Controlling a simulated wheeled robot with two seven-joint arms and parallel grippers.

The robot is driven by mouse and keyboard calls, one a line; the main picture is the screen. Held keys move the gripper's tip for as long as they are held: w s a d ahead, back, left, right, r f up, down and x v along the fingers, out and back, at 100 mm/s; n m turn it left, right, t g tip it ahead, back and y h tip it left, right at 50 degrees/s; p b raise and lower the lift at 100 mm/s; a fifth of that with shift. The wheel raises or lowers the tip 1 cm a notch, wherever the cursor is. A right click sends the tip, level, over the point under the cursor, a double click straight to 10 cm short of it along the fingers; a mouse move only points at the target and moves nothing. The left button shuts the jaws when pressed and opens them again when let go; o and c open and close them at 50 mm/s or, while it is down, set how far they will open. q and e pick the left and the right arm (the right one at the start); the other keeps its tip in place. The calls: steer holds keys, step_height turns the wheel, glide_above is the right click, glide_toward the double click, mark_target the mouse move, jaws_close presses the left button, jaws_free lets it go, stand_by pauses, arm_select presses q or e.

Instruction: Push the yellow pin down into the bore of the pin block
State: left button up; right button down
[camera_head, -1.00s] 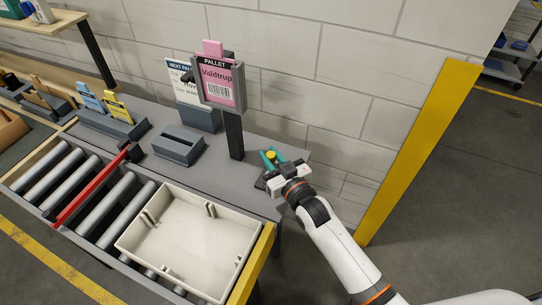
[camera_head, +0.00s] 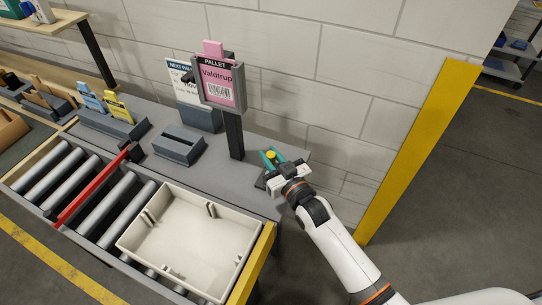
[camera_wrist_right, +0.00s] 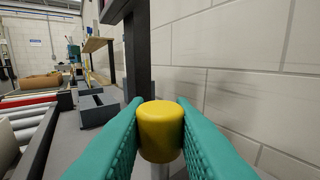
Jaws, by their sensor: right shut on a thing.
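The yellow pin (camera_head: 270,155) is between the teal fingers of my right gripper (camera_head: 272,160), at the right end of the grey bench. In the right wrist view the yellow pin head (camera_wrist_right: 160,130) stands upright, with a finger of the right gripper (camera_wrist_right: 160,140) against each side. A grey metal shaft (camera_wrist_right: 160,171) shows below the head. The dark pin block (camera_head: 260,183) shows only in part beside the gripper in the head view; its bore is hidden. My left gripper is in neither view.
A dark post with a pink pallet card (camera_head: 222,84) stands just left of my right gripper. A cream tray (camera_head: 240,232) sits on the rollers in front. A block wall is close behind, and a yellow post (camera_head: 420,150) is at right.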

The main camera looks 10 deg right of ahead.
steer(key=shift+f+b, duration=1.8)
steer(key=shift+f, duration=0.7)
steer(key=c, duration=1.2)
jaws_free()
steer(key=shift+o, duration=0.2)
steer(key=shift+r, duration=0.1)
steer(key=b+v, duration=0.1)
steer(key=v, duration=1.1)
steer(key=shift+b, duration=0.35)
